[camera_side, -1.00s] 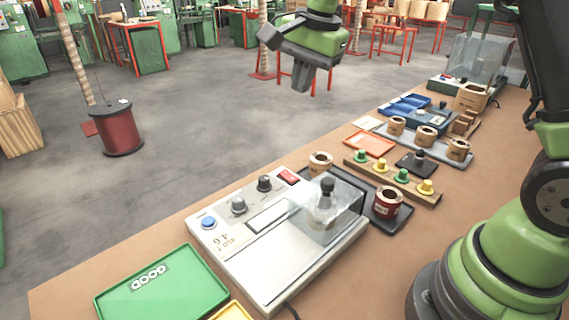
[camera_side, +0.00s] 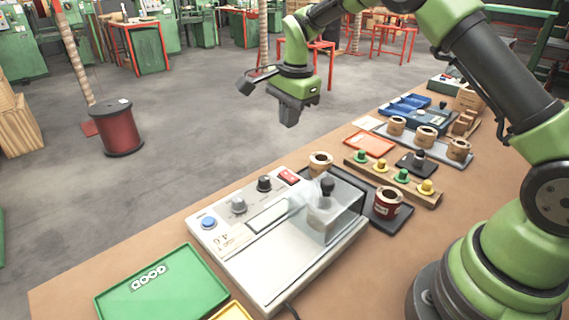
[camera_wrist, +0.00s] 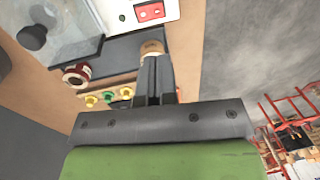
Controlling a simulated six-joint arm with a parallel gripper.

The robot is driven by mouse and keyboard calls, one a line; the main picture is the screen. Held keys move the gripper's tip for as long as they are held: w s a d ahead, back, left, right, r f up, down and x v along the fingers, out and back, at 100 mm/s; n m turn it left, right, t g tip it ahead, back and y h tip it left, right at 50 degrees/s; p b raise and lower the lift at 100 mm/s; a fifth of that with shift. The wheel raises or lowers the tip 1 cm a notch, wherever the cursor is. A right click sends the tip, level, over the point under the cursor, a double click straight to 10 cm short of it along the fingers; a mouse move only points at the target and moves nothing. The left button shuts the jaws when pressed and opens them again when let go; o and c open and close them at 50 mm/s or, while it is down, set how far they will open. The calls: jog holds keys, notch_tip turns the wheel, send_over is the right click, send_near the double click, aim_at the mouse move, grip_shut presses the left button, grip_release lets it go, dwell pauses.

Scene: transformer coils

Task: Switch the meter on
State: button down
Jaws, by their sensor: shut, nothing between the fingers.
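The meter (camera_side: 268,262) is a pale grey box on the brown bench in the side view. The switch also shows at the top of the wrist view (camera_wrist: 150,12), red in a white panel. My gripper (camera_side: 289,122) is shut and empty. It hangs in the air above and beyond the switch, apart from the meter. In the wrist view its fingers (camera_wrist: 155,80) point toward a tan coil (camera_wrist: 152,47).
A tan coil (camera_side: 320,163) and a red coil (camera_side: 388,203) stand on a dark tray beside the meter. A wooden rack (camera_side: 392,184) holds green and yellow pegs. A green GOOD tray (camera_side: 160,290) lies at left. The air around my gripper is clear.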

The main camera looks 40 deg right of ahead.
aim_at(288, 175)
jog(key=f, duration=0.4)
jog(key=w+f, duration=0.1)
jog(key=f, duration=0.7)
jog(key=shift+w+f, duration=0.25)
jog(key=shift+f, duration=0.05)
jog(key=shift+f, duration=0.2)
jog(key=shift+s+r, duration=0.35)
jog(key=shift+s, duration=0.35)
jog(key=shift+r, duration=0.1)
notch_tip(288, 175, up, 14)
jog(key=w, duration=0.1)
jog(key=shift+w, duration=0.35)
